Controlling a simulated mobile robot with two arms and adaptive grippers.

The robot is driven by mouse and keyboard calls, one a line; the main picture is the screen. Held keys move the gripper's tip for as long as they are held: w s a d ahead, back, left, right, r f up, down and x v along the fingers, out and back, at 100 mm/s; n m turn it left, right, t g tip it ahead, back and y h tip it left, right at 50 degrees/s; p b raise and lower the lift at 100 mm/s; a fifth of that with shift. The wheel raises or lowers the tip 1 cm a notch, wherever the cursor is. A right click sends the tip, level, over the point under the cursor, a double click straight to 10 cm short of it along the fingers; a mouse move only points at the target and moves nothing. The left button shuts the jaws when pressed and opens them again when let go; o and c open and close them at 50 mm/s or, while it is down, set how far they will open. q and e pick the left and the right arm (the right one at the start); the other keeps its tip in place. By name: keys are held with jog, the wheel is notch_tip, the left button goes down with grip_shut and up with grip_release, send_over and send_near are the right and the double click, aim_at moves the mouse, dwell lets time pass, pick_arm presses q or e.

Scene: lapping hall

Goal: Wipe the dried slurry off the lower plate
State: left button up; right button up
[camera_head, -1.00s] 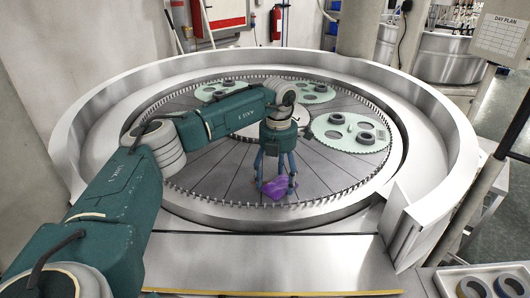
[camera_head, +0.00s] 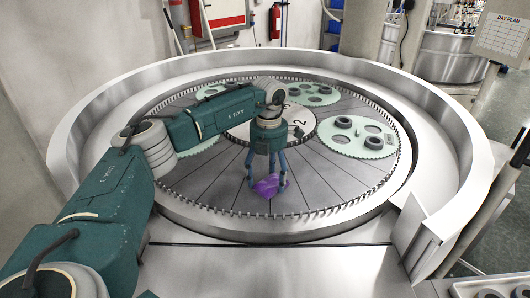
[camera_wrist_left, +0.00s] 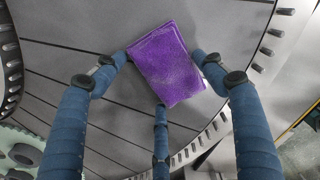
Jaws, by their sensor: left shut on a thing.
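My left gripper (camera_head: 267,184) reaches down over the near part of the grooved grey lower plate (camera_head: 213,181), inside the toothed ring. It is shut on a folded purple cloth (camera_head: 270,187), held at or just above the plate; contact cannot be told. In the left wrist view the cloth (camera_wrist_left: 167,62) sits between the fingers of my left gripper (camera_wrist_left: 163,75). Grooves show on the plate (camera_wrist_left: 70,75) there. I cannot make out a clear slurry patch. My right gripper is not in view.
Pale green toothed carriers (camera_head: 355,146) with dark rings lie on the plate at the back and right. A toothed ring (camera_head: 300,213) and a raised steel rim (camera_head: 470,150) surround it. A post stands at the right.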

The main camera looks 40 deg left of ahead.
pick_arm(q)
notch_tip(320, 180, up, 2)
jog(key=shift+w+a, duration=0.1)
jog(key=shift+a, duration=0.05)
jog(key=shift+r+p, duration=0.4)
jog(key=shift+p, duration=0.1)
jog(key=r, duration=0.1)
jog(key=d+r+p, duration=0.1)
jog(key=shift+r, duration=0.3)
jog(key=shift+a+r, duration=0.15)
jog(key=shift+r, duration=0.4)
jog(key=shift+a+r, duration=0.15)
jog(key=shift+r, duration=0.35)
jog(key=shift+d+r, duration=0.15)
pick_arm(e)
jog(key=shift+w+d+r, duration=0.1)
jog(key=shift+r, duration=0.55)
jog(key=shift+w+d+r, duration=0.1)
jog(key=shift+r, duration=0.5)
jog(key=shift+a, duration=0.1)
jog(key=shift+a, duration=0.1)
